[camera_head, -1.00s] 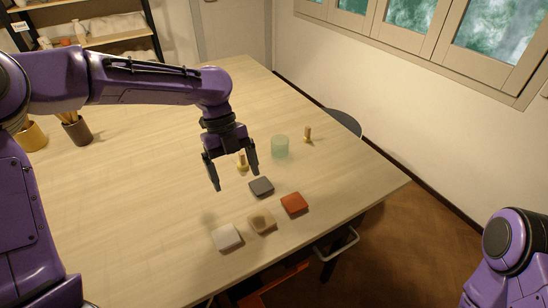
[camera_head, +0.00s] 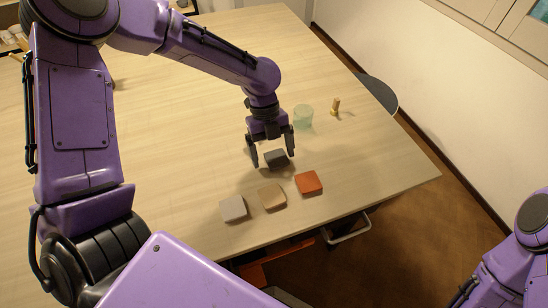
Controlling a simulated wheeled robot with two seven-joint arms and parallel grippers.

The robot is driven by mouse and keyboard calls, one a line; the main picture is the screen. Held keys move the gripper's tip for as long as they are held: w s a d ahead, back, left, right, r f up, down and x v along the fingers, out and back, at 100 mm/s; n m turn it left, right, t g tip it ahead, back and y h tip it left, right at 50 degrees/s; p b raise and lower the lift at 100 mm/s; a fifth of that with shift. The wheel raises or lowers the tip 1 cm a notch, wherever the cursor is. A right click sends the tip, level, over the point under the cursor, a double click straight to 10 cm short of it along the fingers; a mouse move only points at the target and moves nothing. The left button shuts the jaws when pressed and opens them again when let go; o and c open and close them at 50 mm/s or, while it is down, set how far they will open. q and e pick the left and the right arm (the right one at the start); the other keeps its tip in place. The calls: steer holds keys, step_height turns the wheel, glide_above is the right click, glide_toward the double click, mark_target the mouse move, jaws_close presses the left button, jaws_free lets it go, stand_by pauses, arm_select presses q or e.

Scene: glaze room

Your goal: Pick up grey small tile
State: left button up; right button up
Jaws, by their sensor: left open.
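The grey small tile (camera_head: 276,158) lies on the wooden table in the camera_head view, behind the row of other tiles. My left gripper (camera_head: 273,160) is open and points down at the grey tile. Its two fingers appear on either side of the tile, one to the left and one to the right. I cannot tell whether the fingers touch the tile or how far above the table they are. My right arm shows at the lower right edge, but its gripper fingers are not clearly visible.
A white tile (camera_head: 233,209), a beige tile (camera_head: 272,196) and an orange tile (camera_head: 309,183) lie near the table's front edge. A greenish glass (camera_head: 303,117) and a small wooden peg-like object (camera_head: 335,107) stand behind.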

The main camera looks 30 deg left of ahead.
arm_select(q)
steer(key=shift+w+f, duration=0.45)
steer(key=shift+w, duration=0.15)
steer(key=shift+w+f, duration=0.4)
steer(key=shift+w, duration=0.2)
steer(key=shift+s+r, duration=0.1)
steer(key=shift+s, duration=0.15)
steer(key=shift+c, duration=0.4)
steer(key=shift+s+r, duration=0.15)
steer(key=shift+s, duration=0.1)
steer(key=c, duration=0.5)
steer(key=shift+s, duration=0.1)
steer(key=c, duration=0.5)
steer(key=shift+c, duration=0.5)
arm_select(e)
steer(key=shift+w+f, duration=0.15)
steer(key=shift+w, duration=0.45)
steer(key=shift+f, duration=0.1)
